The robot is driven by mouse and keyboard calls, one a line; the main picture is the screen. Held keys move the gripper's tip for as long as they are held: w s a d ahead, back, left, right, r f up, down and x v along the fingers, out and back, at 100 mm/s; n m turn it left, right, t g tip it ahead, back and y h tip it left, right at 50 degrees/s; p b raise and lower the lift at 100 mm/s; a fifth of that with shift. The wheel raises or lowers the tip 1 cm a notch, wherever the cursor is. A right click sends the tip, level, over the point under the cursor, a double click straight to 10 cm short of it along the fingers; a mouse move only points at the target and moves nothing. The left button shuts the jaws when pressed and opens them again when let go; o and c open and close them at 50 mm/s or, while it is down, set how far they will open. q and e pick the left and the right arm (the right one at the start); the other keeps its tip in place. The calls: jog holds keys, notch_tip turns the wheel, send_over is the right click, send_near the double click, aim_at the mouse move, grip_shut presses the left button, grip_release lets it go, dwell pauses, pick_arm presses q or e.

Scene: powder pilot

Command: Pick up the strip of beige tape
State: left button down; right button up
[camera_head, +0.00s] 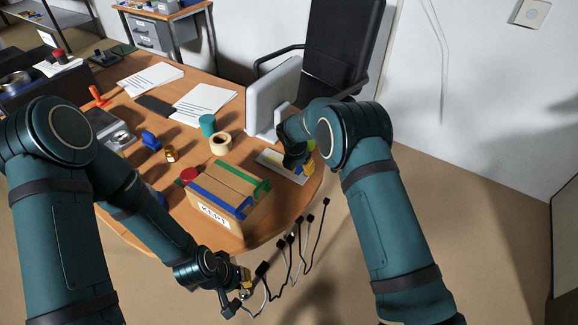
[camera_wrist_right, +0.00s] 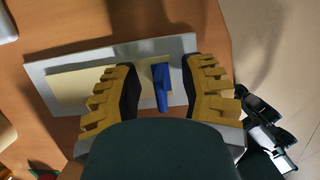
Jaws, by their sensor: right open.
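My right gripper (camera_wrist_right: 163,75) is open above a light grey plate (camera_wrist_right: 45,75) on the table. A pale beige area (camera_wrist_right: 80,85) covers much of the plate; I cannot tell whether a separate strip of beige tape lies on it. A small blue piece (camera_wrist_right: 161,86) shows between the fingers, nearer the right one, and nothing appears gripped. In the head view the right gripper (camera_head: 304,160) partly hides the plate (camera_head: 268,160). A roll of beige tape (camera_head: 220,143) stands left of the plate. My left gripper (camera_head: 238,290) is low, past the table's front edge; its jaws are too small to read.
A cardboard box (camera_head: 225,195) marked KEPT, with green and blue strips on top, stands left of the right gripper. A teal cup (camera_head: 208,125), a grey upright panel (camera_head: 272,100) and papers (camera_head: 203,103) are behind. Several black-ended cables (camera_head: 291,245) hang near the front edge.

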grip_shut()
notch_tip(320, 180, up, 10)
jog(key=shift+p, duration=0.95)
dwell(0.6)
jog(key=shift+r+p, duration=2.4)
jog(key=shift+r, duration=0.6)
